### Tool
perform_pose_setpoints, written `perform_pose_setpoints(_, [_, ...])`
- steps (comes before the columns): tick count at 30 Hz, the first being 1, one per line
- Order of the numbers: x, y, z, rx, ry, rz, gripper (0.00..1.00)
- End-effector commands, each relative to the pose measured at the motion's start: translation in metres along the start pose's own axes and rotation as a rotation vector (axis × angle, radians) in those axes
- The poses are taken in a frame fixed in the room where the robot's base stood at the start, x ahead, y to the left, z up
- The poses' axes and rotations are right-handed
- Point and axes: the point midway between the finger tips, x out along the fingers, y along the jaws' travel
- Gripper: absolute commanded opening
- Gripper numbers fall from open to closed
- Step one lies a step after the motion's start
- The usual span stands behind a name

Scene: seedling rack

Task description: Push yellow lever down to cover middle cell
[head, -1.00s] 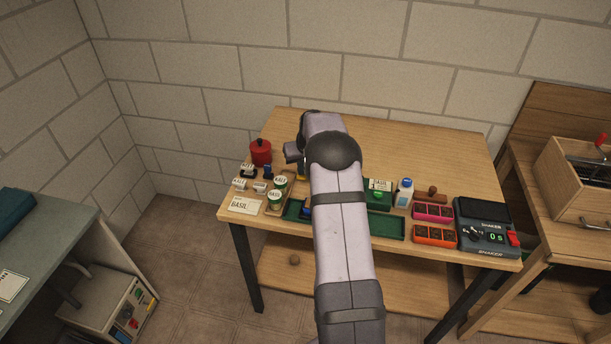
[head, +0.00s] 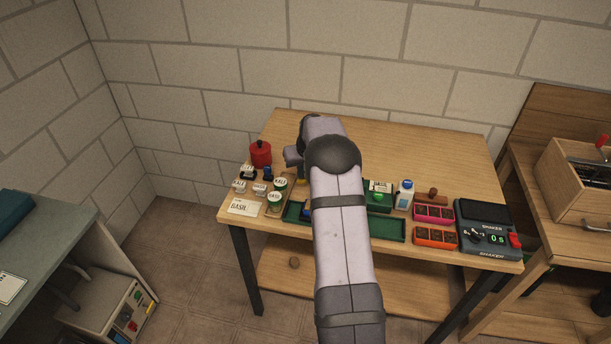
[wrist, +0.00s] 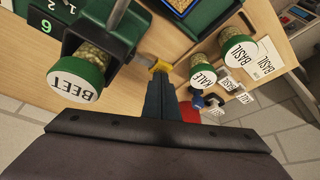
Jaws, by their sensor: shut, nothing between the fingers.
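The yellow lever (wrist: 160,67) shows in the wrist view as a small yellow piece right at the tips of my gripper (wrist: 159,82). My gripper's fingers are together with nothing between them; whether they touch the lever I cannot tell. A grey metal rod (wrist: 118,14) stands to the left of the lever. I cannot make out the middle cell in either view.
In the wrist view, a jar labelled BEET (wrist: 76,85) is close on the left, and KALE (wrist: 203,78) and BASIL (wrist: 237,50) jars are on the right. The head view shows a green tray (head: 390,229), a red pot (head: 260,154) and a shaker (head: 487,238).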

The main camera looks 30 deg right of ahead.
Motion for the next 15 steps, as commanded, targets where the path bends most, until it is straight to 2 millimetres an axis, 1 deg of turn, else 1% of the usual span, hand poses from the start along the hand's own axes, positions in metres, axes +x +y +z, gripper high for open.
perform_pose_setpoints(1, [-0.005,0.000,-0.002,0.000,-0.001,0.000,0.00])
perform_pose_setpoints(15, [-0.036,0.000,-0.015,0.000,0.000,0.000,0.00])
